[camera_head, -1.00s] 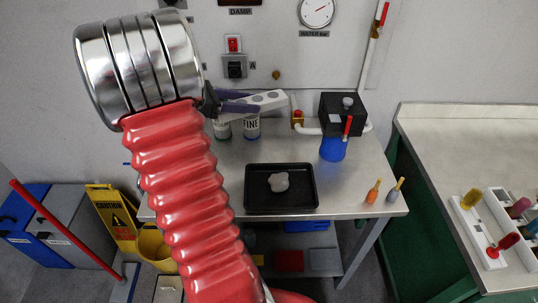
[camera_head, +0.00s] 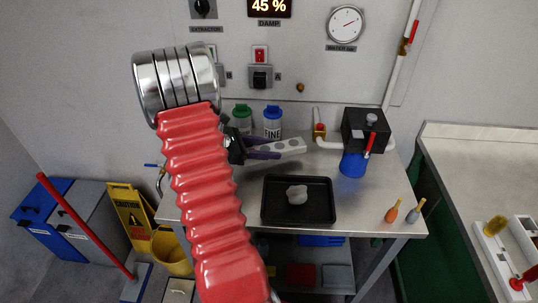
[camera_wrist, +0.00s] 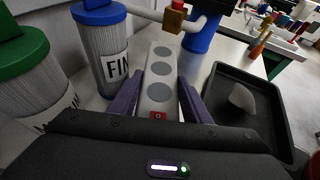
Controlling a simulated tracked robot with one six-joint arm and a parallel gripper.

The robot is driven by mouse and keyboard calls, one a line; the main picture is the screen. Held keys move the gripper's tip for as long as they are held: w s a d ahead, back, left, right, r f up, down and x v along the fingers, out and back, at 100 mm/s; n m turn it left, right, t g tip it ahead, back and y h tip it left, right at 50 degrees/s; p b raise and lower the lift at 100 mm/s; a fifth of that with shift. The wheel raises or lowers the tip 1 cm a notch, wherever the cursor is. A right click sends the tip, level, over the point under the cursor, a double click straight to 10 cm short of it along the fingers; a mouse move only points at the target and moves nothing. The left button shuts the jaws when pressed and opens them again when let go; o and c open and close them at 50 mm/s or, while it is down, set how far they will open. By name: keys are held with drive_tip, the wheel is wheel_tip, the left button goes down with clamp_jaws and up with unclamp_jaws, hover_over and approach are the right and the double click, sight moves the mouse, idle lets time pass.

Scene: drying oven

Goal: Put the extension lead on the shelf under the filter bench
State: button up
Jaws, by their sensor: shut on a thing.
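The extension lead (camera_head: 288,147) is a white bar with grey round sockets. My gripper (camera_head: 264,151) is shut on it and holds it over the filter bench (camera_head: 365,205), level with the filter bottles. In the wrist view the lead (camera_wrist: 160,82) points away between the purple fingers of my gripper (camera_wrist: 160,100), with a red switch at its near end. The shelf under the bench (camera_head: 275,266) shows partly below the bench top, with a blue, a red and a grey item on it. My arm hides its left part.
A black tray (camera_head: 271,212) with a pale lump sits on the bench. A green-lidded bottle (camera_head: 242,117), a blue-lidded "FINE" bottle (camera_head: 272,124) and a black box with a blue housing (camera_head: 366,130) stand behind. A yellow caution sign (camera_head: 130,213) and yellow bucket (camera_head: 171,251) stand at left.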

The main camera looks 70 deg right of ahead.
drive_tip(key=shift+f, duration=1.9)
drive_tip(key=o, duration=1.3)
drive_tip(key=shift+w, duration=0.1)
drive_tip(key=v, duration=1.2)
